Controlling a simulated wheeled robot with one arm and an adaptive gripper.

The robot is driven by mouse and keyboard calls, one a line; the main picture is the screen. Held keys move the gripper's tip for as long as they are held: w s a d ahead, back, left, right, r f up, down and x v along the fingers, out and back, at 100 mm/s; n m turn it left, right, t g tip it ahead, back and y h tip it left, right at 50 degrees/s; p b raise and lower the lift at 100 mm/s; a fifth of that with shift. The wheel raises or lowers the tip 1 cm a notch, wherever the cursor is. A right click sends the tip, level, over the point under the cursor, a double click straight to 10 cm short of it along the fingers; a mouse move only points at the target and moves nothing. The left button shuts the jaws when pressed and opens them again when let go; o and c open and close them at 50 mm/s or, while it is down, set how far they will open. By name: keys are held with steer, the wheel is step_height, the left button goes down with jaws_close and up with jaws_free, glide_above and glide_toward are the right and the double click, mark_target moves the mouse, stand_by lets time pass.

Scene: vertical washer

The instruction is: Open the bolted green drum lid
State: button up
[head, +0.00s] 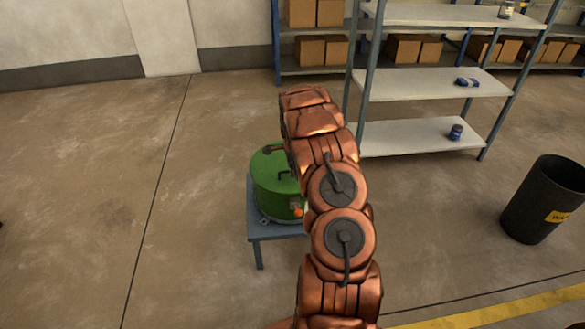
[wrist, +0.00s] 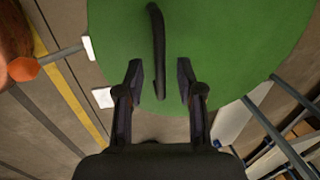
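The green drum (head: 275,195) stands on a small blue-grey table (head: 261,235), partly hidden behind my copper arm in the head view. Its green lid (wrist: 225,40) fills much of the wrist view, with a dark bar handle (wrist: 157,50) on it. My gripper (wrist: 160,82) is open over the lid. The handle's lower end shows between the two fingers, nearer the left one, and no finger is visibly shut on it. I cannot tell the gap between fingers and lid. In the head view my gripper is hidden behind the arm. An orange knob (head: 298,212) shows on the drum's front.
A black bin (head: 543,200) stands at the far right. Boxes (head: 320,50) sit on shelves along the back wall. The floor left of the drum is clear.

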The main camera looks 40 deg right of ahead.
jaws_close()
stand_by(0.6)
